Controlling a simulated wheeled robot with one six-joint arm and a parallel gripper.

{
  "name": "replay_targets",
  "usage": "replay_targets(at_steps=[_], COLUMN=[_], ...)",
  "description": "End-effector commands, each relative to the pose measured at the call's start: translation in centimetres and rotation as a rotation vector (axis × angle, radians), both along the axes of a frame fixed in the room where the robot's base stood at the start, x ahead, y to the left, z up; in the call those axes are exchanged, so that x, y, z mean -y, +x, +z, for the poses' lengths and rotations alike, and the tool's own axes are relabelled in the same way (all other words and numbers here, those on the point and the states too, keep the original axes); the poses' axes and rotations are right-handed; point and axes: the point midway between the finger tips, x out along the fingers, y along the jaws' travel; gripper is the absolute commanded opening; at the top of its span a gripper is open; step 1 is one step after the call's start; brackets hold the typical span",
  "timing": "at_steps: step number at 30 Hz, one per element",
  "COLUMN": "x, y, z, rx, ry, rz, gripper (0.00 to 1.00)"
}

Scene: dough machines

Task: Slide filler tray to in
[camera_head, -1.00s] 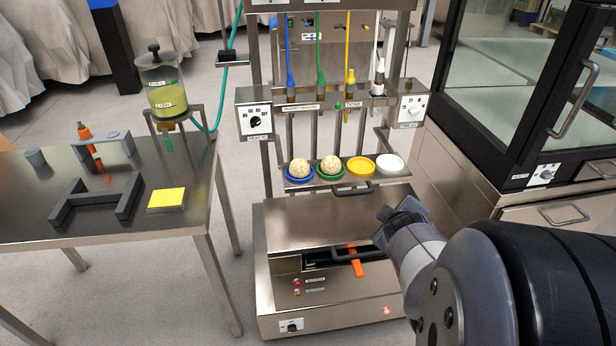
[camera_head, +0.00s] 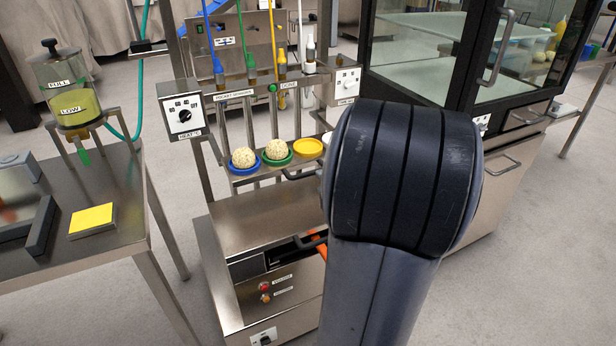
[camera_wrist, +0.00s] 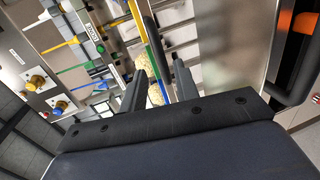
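The filler tray (camera_head: 262,173) is at the front of the steel machine in the head view. It carries a blue cup (camera_head: 235,170) and a green cup (camera_head: 290,157), each with a speckled dough ball, a yellow cup (camera_head: 308,147), and a white cup mostly hidden by my arm. In the wrist view, my gripper (camera_wrist: 160,68) is open, its two fingers apart. A dark bar, seemingly the tray handle (camera_wrist: 152,35), runs into the gap between them; I cannot tell whether they touch. My arm hides the gripper in the head view.
A lower handle (camera_wrist: 297,80) with an orange part (camera_wrist: 297,22) is at the right of the wrist view. A side table (camera_head: 115,215) with a yellow pad (camera_head: 92,220) stands left. A glass-doored cabinet (camera_head: 430,60) stands right, behind my arm.

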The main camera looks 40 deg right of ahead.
Motion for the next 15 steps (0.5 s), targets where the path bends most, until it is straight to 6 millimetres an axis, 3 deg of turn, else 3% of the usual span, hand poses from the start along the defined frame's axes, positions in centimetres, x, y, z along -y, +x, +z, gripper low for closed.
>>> replay_targets(at_steps=[7, 15], x=[1.0, 1.7], y=[4.7, 7.1], z=[-1.3, -1.6], rx=[0.0, -0.001], ry=[0.002, 0.002], rz=[0.004, 0.0], gripper=[0.3, 0.3])
